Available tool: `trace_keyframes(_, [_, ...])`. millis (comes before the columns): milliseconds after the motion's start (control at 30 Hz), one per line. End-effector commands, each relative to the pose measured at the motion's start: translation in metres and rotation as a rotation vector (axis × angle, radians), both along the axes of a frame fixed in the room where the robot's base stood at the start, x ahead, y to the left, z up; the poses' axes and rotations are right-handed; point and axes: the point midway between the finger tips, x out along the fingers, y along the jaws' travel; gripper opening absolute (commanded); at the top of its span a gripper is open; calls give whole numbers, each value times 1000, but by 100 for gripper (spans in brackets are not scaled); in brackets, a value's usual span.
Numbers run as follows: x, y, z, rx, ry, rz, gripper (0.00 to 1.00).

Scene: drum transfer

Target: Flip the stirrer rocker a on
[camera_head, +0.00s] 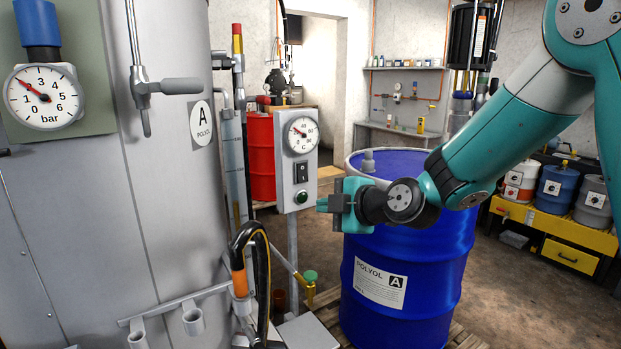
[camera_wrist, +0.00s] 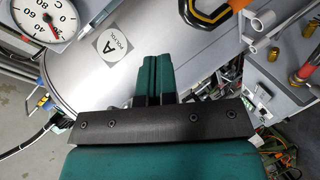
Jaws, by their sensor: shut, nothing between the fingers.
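The stirrer rocker (camera_head: 303,171) is a small black switch on the grey control box (camera_head: 287,190), between a round dial above and a green button (camera_head: 302,197) below. I cannot tell which way it is tipped. My gripper (camera_head: 321,204) is shut and empty. In the head view its teal fingertips are just right of the box, lower than the rocker and near button height. The closed fingers (camera_wrist: 154,72) point up the picture in the wrist view. The box's dial (camera_wrist: 45,18) shows at the upper left there. I cannot make out the rocker in that view.
A large grey tank (camera_head: 170,240) marked A stands left of the box. A blue polyol drum (camera_head: 420,270) stands under my arm. A black hose with an orange sleeve (camera_head: 239,282) curves in front of the tank. Open floor lies right of the drum.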

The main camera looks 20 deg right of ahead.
Motion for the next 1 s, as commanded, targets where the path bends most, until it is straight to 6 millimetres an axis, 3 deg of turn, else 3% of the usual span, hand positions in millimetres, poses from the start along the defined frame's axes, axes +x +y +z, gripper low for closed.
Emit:
trace_keyframes(100, [31, -31, 1, -138, -192, -54, 0])
trace_keyframes(300, [49, -54, 2, -263, -328, -106, 0])
trace_keyframes(733, [54, -53, 4, -269, -335, -107, 0])
trace_keyframes(1000, [97, -37, 1, -269, -333, -104, 0])
